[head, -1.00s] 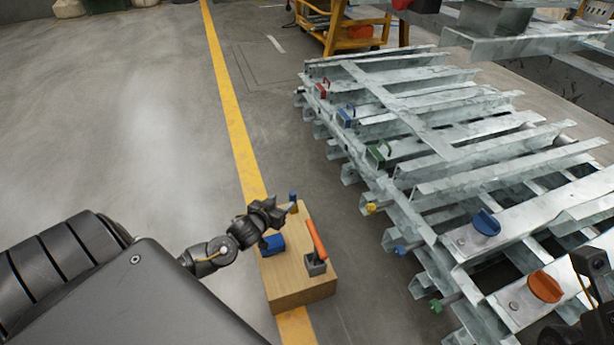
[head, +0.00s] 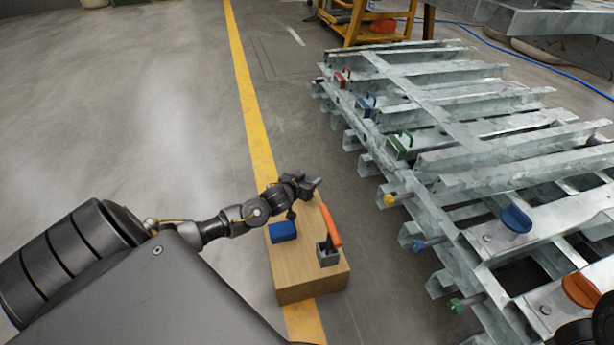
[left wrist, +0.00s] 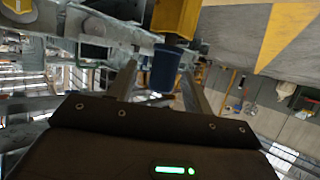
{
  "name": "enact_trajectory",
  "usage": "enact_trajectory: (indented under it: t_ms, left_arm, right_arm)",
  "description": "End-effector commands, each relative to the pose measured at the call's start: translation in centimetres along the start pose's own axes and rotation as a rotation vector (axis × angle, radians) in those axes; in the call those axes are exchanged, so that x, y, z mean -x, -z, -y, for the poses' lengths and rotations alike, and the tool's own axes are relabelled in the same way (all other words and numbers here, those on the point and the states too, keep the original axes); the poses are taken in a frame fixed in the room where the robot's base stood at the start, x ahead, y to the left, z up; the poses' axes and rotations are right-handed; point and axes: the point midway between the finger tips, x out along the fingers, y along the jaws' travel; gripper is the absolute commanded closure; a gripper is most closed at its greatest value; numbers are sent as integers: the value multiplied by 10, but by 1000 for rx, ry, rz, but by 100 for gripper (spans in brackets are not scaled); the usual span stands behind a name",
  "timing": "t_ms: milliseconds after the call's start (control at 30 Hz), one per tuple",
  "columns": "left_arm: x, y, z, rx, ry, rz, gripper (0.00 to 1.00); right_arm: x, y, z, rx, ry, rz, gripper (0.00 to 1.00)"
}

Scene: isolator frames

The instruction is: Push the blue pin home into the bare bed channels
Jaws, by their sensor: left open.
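The blue pin (head: 418,245) sticks out from a channel end at the near left edge of the galvanised bed (head: 437,225), between a yellow pin (head: 390,200) and a green pin (head: 458,304). My left gripper (head: 313,184) is open above the far end of a wooden box, left of the bed and well apart from the blue pin. In the left wrist view, a blue cylinder (left wrist: 164,70) shows between or beyond the open fingers; I cannot tell whether it is held or what it is. My right gripper's fingers are not visible.
The wooden box (head: 310,287) carries a blue block (head: 283,230) and an orange-handled tool (head: 331,226) in a grey holder. Red, blue and green handled pieces sit along the bed. Blue (head: 516,219) and orange (head: 581,291) knobs are at right. Floor at left is clear.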

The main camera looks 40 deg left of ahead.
Motion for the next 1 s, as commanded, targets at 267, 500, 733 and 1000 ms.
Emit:
enact_trajectory:
  t_ms: [267, 500, 733, 1000]
  left_arm:
    - [-11, 0, 1, 0, 1, 1, 49]
    - [-11, 0, 0, 0, 1, 0, 68]
    - [-11, 0, 0, 0, 0, 0, 98]
    - [-10, 3, 0, 1, 0, 0, 99]
  right_arm:
    - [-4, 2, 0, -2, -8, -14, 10]
    - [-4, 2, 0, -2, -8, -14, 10]
    - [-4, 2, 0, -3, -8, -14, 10]
    - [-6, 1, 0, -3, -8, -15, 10]
